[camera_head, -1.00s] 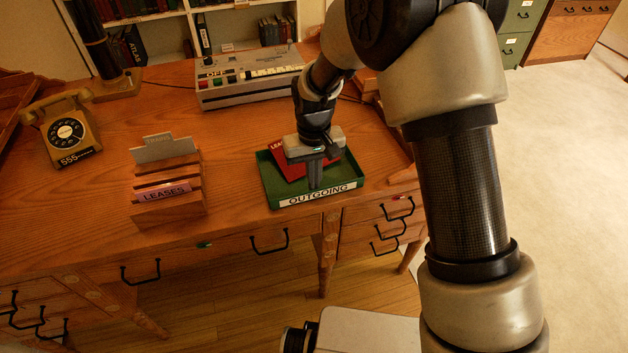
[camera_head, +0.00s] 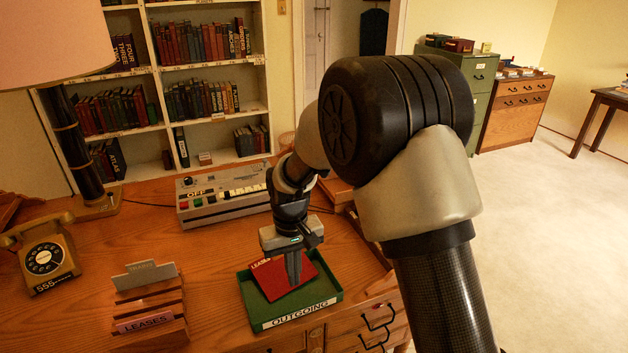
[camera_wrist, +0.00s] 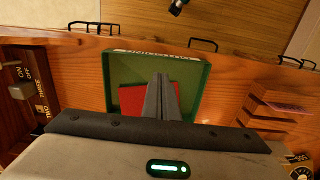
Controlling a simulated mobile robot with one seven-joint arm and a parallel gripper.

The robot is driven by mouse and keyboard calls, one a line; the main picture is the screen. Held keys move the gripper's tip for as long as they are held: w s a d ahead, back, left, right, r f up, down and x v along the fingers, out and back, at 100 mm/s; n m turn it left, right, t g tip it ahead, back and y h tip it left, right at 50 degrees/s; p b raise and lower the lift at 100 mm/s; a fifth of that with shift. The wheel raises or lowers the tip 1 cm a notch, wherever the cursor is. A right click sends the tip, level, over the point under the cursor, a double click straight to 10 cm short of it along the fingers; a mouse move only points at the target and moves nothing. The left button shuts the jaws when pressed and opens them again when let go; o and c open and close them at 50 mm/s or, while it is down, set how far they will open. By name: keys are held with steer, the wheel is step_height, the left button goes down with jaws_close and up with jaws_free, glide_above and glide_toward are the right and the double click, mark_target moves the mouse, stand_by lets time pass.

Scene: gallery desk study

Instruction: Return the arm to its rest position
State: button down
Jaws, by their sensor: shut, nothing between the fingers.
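My gripper (camera_head: 293,268) points down over the green outgoing tray (camera_head: 328,301) in the head view. Its fingers are together with nothing between them. A red folder (camera_head: 274,284) marked with a label beginning "LEA" lies tilted in the tray, partly hidden behind the fingers. In the wrist view the shut fingers (camera_wrist: 161,98) reach over the tray (camera_wrist: 199,80), and part of the red folder (camera_wrist: 132,98) shows beside them. I cannot tell from these views how high the fingertips are above the folder.
A wooden sorter (camera_head: 172,331) labelled "LEASES" stands left of the tray. A grey machine (camera_head: 217,201) with buttons sits behind it. A telephone (camera_head: 40,262) and a lamp (camera_head: 82,165) stand at the left. Bookshelves (camera_head: 208,72) rise behind the desk. Open floor (camera_head: 540,230) lies to the right.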

steer(key=s+d+r+m+t+p, duration=0.1)
steer(key=d+r, duration=0.3)
steer(key=r, duration=0.3)
steer(key=s+d+r+p, duration=0.2)
steer(key=d+r, duration=0.1)
steer(key=r, duration=0.3)
steer(key=s+d+r+m+t+p, duration=0.1)
steer(key=d+r, duration=0.3)
steer(key=r, duration=0.3)
steer(key=s+d+r+m+t+p, duration=0.1)
steer(key=s+d+r+p, duration=0.1)
steer(key=s+d+r, duration=0.3)
steer(key=s+d+r+m+t+p, duration=0.1)
steer(key=s+d+r+t+p, duration=0.1)
steer(key=s+d+r, duration=0.4)
steer(key=s+r+p, duration=0.1)
steer(key=s+r, duration=0.1)
steer(key=s, duration=0.3)
steer(key=shift+s+m+t, duration=0.3)
steer(key=shift+s+m, duration=0.05)
steer(key=shift+m, duration=0.05)
